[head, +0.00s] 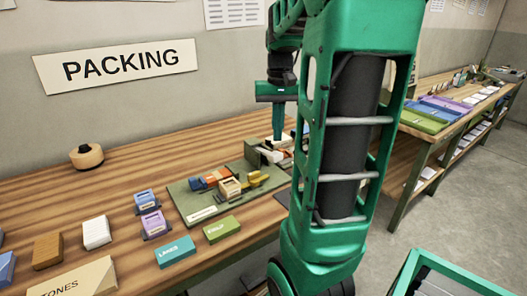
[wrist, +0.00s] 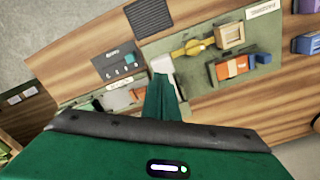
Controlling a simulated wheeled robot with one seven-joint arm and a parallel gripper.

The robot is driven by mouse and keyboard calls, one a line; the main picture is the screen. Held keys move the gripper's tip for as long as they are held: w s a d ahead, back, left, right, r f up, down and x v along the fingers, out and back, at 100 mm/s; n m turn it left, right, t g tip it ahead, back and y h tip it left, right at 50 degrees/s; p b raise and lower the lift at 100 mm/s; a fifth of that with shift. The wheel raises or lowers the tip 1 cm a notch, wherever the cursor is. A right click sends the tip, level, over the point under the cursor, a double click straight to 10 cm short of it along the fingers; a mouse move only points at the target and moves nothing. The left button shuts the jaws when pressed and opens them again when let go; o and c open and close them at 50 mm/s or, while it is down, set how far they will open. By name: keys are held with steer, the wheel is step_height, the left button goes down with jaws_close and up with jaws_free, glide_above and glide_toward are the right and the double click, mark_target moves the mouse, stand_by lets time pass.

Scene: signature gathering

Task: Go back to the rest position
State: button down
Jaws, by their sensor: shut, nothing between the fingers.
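My gripper (head: 278,136) is shut and empty, pointing down over the back right part of the packing table (head: 120,165). In the wrist view its green fingertips (wrist: 162,82) are together beside a white object on the green mat. The green mat (head: 205,212) carries an orange and blue block, a tan box (head: 229,188) and a yellow piece (head: 257,180). The wrist view also shows the orange block (wrist: 232,67) and the tan box (wrist: 230,36). Whether my fingertips touch the white object, I cannot tell.
Teal (head: 174,251) and green (head: 224,229) labelled boxes lie near the table's front edge. Purple and blue stamps (head: 150,212) stand left of the mat. A round wooden item (head: 87,156) sits at the back. A second table with coloured trays (head: 430,117) stands at right.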

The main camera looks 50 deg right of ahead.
stand_by(0.3)
steer(key=s+a+f+n, duration=0.1)
steer(key=s+a+f, duration=0.3)
steer(key=s+a, duration=0.3)
steer(key=s+a+f+n, duration=0.1)
steer(key=s+a+f, duration=0.3)
steer(key=a, duration=0.5)
steer(key=s, duration=0.2)
steer(key=shift+s+a, duration=0.25)
steer(key=shift+s, duration=0.15)
steer(key=shift+f, duration=0.1)
steer(key=shift+w+f, duration=0.25)
steer(key=shift+w, duration=0.4)
